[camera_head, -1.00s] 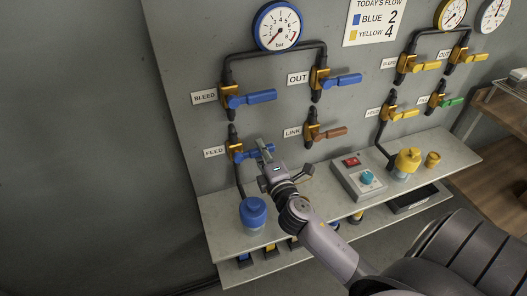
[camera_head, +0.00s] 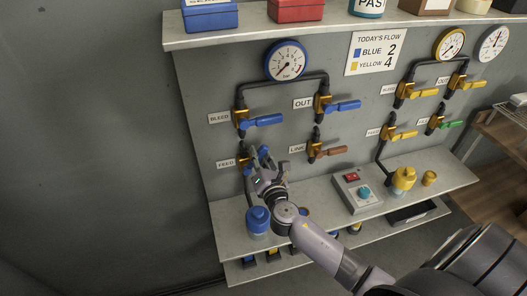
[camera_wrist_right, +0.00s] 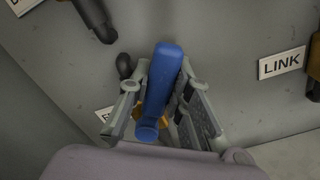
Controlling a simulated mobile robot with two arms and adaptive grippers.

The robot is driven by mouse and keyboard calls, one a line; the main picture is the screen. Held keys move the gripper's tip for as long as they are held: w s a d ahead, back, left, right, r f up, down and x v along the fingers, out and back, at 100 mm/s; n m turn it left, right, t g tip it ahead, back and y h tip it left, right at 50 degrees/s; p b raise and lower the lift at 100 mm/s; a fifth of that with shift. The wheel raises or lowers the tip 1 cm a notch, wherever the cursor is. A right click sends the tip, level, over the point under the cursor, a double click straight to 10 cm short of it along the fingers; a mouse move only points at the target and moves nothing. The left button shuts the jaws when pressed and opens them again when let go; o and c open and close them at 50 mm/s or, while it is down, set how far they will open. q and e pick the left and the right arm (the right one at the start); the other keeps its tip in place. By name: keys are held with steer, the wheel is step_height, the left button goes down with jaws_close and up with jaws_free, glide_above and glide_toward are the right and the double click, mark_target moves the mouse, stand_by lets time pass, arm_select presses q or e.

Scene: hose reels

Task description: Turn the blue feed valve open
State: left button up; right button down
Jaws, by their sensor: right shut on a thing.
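The lever's exact angle to the pipe is hard to tell. My left gripper is not in view.
The blue BLEED lever (camera_head: 264,121) is just above, and the brown LINK lever (camera_head: 330,152) is to the right. A blue-capped fitting (camera_head: 258,220) stands on the ledge (camera_head: 227,213) below. A control box (camera_head: 356,190) and a yellow-capped fitting (camera_head: 403,180) stand further right.

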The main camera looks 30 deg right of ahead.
steer(key=n, duration=0.1)
steer(key=a+n+p, duration=0.1)
steer(key=a+r+n+p, duration=0.1)
steer(key=shift+w+r+n, duration=0.1)
steer(key=shift+w+n, duration=0.15)
steer(key=shift+n, duration=0.05)
steer(key=shift+w+a+n+p, duration=0.1)
steer(key=shift+a+n+p, duration=0.45)
steer(key=shift+n, duration=0.3)
steer(key=shift+w+a+n+p, duration=0.1)
steer(key=shift+a+n+p, duration=0.2)
steer(key=shift+n+p, duration=0.45)
steer(key=c, duration=1.4)
jaws_free()
steer(key=shift+c, duration=0.2)
steer(key=v, duration=1.2)
steer(key=shift+a, duration=0.1)
